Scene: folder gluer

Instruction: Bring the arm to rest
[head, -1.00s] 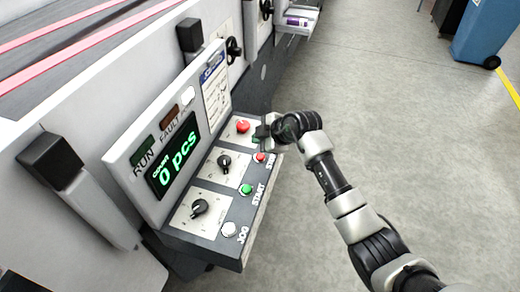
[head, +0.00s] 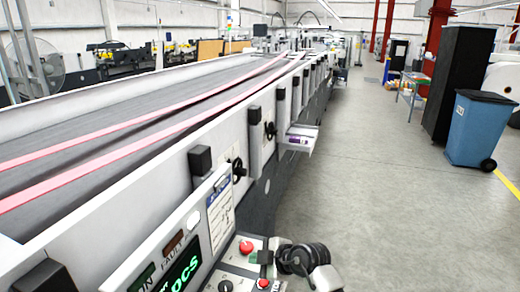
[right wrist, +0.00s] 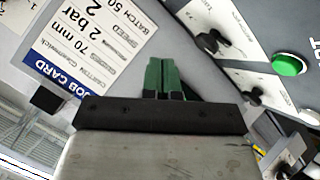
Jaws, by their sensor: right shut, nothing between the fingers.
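My right gripper (head: 265,257) is at the bottom of the head view, over the far end of the machine's control panel, beside the red button (head: 246,247). In the right wrist view its green fingers (right wrist: 163,76) are shut together with nothing between them. The fingertips overlap the panel area beside the job card (right wrist: 88,45) in that view; I cannot tell whether they touch anything. A green button (right wrist: 290,64) shows at the right there. My left gripper is not in view.
The long folder gluer with pink belts (head: 150,120) fills the left side. A small side tray (head: 299,136) juts from it. Open grey floor (head: 380,200) lies to the right. A blue bin (head: 478,130) and a black cabinet (head: 458,85) stand at far right.

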